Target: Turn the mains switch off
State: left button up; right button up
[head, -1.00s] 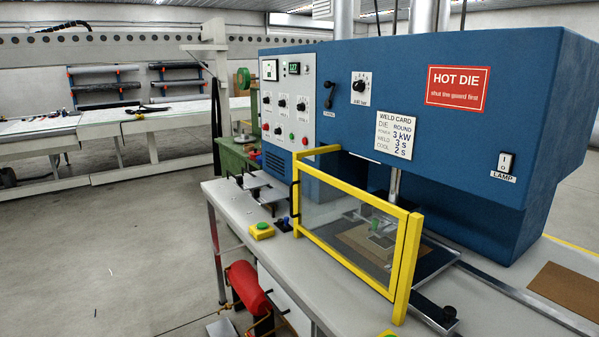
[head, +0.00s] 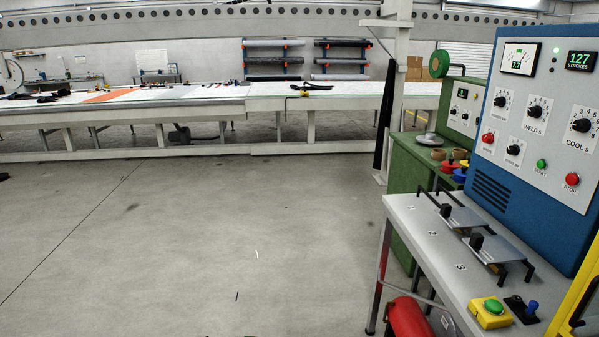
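No switch with a readable mains label shows now. The welder's light control panel (head: 540,90) is at the right edge on the blue cabinet (head: 505,208). It has several black rotary knobs, one of them the WELD knob (head: 535,112), a red dome (head: 487,138) with a label too small to read, a green START button (head: 541,164) and a red STOP button (head: 572,179). The meter (head: 518,59) and the lit strokes display (head: 581,62) reading 127 are above. The black lever seen earlier right of this panel is out of frame. Neither gripper is in view.
The bench (head: 420,240) at lower right carries metal plates with black handles and a yellow box with a green button (head: 490,312). A red cylinder (head: 408,318) is below it. A green machine (head: 425,190) stands behind. Open floor (head: 200,230) fills the left and middle.

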aim_at(488, 137)
jog(key=i+j, duration=0.1)
jog(key=i, duration=1.7)
jog(key=i+j+z, duration=0.1)
jog(key=i+z, duration=0.35)
jog(key=i+j+z, duration=0.25)
jog(key=z, duration=0.25)
jog(key=i+j+z, duration=0.65)
jog(key=j+z, duration=0.3)
